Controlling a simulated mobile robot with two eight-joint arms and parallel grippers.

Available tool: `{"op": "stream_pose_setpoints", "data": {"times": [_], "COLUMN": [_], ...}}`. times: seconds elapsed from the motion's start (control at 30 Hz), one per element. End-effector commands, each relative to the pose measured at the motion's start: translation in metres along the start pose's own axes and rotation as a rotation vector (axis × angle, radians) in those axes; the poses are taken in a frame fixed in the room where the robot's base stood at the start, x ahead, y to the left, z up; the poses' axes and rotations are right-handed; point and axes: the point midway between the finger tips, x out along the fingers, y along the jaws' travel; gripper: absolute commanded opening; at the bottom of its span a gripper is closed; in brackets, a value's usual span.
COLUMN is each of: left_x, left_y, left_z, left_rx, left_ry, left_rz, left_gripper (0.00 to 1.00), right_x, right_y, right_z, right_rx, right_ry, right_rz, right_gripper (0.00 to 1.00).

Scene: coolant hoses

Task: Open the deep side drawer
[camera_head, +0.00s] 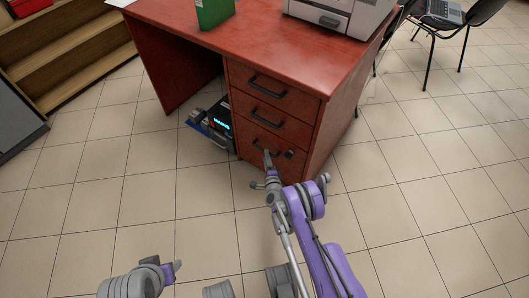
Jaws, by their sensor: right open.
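The red-brown wooden desk (340,70) has a stack of drawers with dark bar handles on its right side. The bottom drawer (246,154) looks the deepest, and its front looks flush with the others. Its dark handle (258,146) is partly covered by my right gripper (269,160). My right gripper is open at the handle; I cannot tell whether it touches it. My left gripper (174,270) is low at the lower left, over the floor and away from the desk; its jaw opening is unclear.
A dark device with a lit display (221,122) stands on the floor left of the drawers. A green binder (214,12) and a printer (335,14) are on the desk. Wooden shelves (75,55) stand at left, a chair (455,22) at upper right. Tiled floor before the drawers is open.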

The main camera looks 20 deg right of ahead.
Motion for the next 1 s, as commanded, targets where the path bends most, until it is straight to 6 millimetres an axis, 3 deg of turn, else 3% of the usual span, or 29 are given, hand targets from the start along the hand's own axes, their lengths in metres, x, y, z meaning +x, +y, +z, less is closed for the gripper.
{"op": "stream_pose_setpoints", "data": {"times": [0.1,0.3,0.63,0.9,1.0], "left_x": [0.005,0.008,0.008,0.008,0.008], "left_y": [0.0,0.0,0.0,0.0,0.0], "left_z": [0.001,0.001,0.001,0.001,0.001], "left_rx": [0.0,0.0,0.0,0.0,0.0], "left_ry": [0.001,0.001,0.001,0.001,0.001], "left_rz": [0.0,0.0,0.0,0.0,0.0], "left_gripper": [0.5,0.5,0.5,0.5,0.5], "right_x": [0.022,0.041,0.045,0.044,0.044], "right_y": [0.0,0.0,0.0,0.0,0.0], "right_z": [0.0,0.0,0.0,0.001,0.001], "right_rx": [-0.001,-0.001,-0.001,-0.001,-0.001], "right_ry": [0.0,-0.001,-0.001,-0.001,-0.001], "right_rz": [0.0,0.0,0.0,0.0,0.0], "right_gripper": [0.5,0.5,0.5,0.03,0.0]}}
